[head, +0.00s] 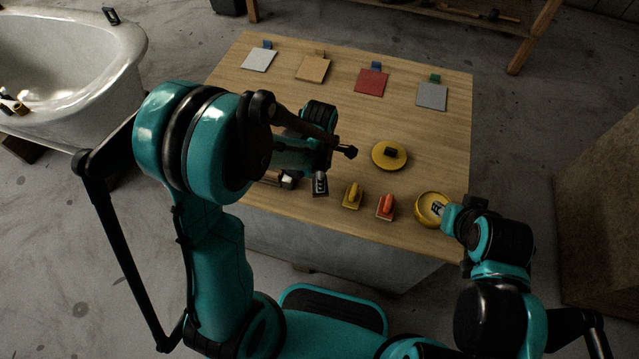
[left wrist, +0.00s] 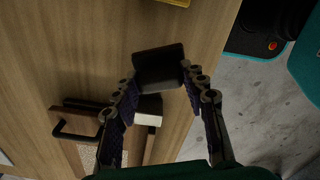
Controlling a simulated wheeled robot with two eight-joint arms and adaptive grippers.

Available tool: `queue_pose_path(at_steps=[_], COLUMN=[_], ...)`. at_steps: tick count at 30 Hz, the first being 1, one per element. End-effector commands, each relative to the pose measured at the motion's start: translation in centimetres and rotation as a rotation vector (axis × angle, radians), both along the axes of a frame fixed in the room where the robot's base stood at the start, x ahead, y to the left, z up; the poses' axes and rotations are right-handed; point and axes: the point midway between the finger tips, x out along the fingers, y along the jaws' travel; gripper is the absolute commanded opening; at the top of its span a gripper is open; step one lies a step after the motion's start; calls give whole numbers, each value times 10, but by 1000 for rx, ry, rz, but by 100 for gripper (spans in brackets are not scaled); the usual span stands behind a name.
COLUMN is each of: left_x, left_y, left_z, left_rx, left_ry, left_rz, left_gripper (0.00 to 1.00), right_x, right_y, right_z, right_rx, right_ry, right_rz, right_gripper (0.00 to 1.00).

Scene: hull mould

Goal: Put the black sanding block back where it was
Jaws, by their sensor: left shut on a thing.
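The black sanding block (left wrist: 158,68) is between the two fingertips of my left gripper (left wrist: 160,85), which is shut on it. In the head view the block (head: 319,185) shows at the near edge of the table, left of a yellow block, with my left arm partly over this area. I cannot tell whether it touches the wood. My right gripper (head: 441,210) is at the near right of the table, over a round yellow tin; its fingers are too small to read.
The wooden table (head: 300,100) bears a yellow block (head: 352,196), a red block (head: 386,206), the yellow tin (head: 424,221) and a yellow disc (head: 389,155). Several sanding sheets lie along the far side. A brown wooden tool (left wrist: 90,118) lies beside the held block.

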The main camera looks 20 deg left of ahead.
Motion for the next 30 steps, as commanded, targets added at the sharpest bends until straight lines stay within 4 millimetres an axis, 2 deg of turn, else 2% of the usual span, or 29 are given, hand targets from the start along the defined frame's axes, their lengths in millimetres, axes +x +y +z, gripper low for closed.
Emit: queue_pose_path(at_steps=[3,6,17,18,20,30], left_x=[0,0,0,0,0,-1], left_y=[0,0,0,0,0,0], left_z=[-23,-34,-36,-37,-36,-34], left_rx=[0,0,0,0,0,0], left_ry=[0,0,0,0,0,0], left_rz=[0,0,0,0,0,0], left_gripper=[19,19,19,45,61,63], right_x=[0,0,0,0,0,0], right_y=[0,0,0,0,0,0], right_z=[-13,-19,-20,-21,-20,-18], right_rx=[0,0,0,0,0,0], right_ry=[0,0,0,0,0,0], right_rz=[0,0,0,0,0,0], right_gripper=[31,31,31,31,31,31])
